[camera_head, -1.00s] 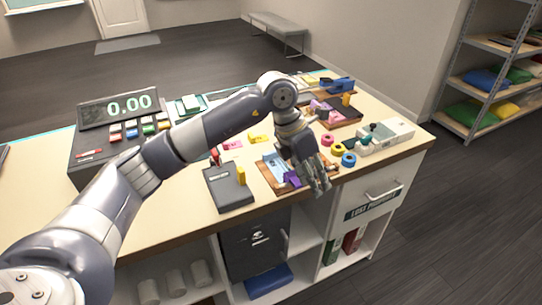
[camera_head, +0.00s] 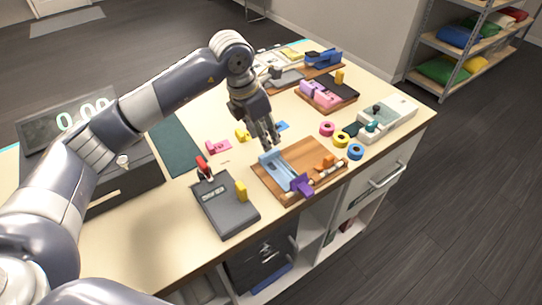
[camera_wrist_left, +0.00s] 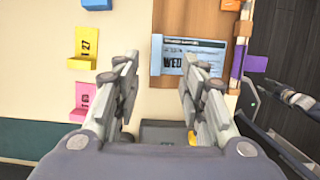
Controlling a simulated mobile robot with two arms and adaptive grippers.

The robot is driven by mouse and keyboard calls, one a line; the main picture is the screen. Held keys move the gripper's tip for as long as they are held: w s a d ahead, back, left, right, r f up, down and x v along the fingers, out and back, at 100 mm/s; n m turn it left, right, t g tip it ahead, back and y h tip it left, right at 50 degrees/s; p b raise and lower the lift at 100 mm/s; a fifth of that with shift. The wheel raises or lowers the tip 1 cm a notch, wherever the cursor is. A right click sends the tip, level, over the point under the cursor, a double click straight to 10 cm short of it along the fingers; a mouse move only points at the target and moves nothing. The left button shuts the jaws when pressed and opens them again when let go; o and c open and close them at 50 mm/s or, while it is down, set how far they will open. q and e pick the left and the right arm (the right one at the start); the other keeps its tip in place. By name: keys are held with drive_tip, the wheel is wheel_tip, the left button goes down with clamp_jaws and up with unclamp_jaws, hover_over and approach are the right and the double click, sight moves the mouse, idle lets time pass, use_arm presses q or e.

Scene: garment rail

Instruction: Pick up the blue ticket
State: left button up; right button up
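The blue ticket (camera_head: 283,126) stands on the cream counter just beyond the wooden board. It also shows at the top edge of the left wrist view (camera_wrist_left: 97,4), partly cut off. My left gripper (camera_head: 271,143) points down, near the blue ticket and between it and the blue holder on the board. In the left wrist view its two fingers (camera_wrist_left: 158,90) are apart with nothing between them. A yellow ticket (camera_head: 242,134) and a pink ticket (camera_head: 218,146) stand to the left of the blue one.
The wooden board (camera_head: 323,154) carries a blue holder (camera_head: 272,164) with a printed card and a purple piece (camera_head: 302,185). A dark grey box (camera_head: 226,205) stands to its left. Coloured tape rolls (camera_head: 341,140) lie to its right. A second board with pink pieces (camera_head: 321,93) is behind.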

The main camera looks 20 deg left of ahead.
sight(269, 153)
use_arm(q)
drive_tip(key=shift+x, duration=1.15)
drive_tip(key=shift+w+f, duration=0.15)
drive_tip(key=shift+f, duration=0.2)
drive_tip(key=p+x, duration=0.3)
drive_tip(key=x, duration=0.1)
drive_tip(key=shift+a, duration=0.2)
drive_tip(key=shift+f, duration=0.6)
drive_tip(key=shift+w, duration=0.1)
drive_tip(key=c, duration=0.8)
use_arm(e)
drive_tip(key=r, duration=0.1)
drive_tip(key=s+r, duration=0.1)
drive_tip(key=d+r, duration=0.1)
drive_tip(key=shift+s+r, duration=0.1)
drive_tip(key=shift+s, duration=0.25)
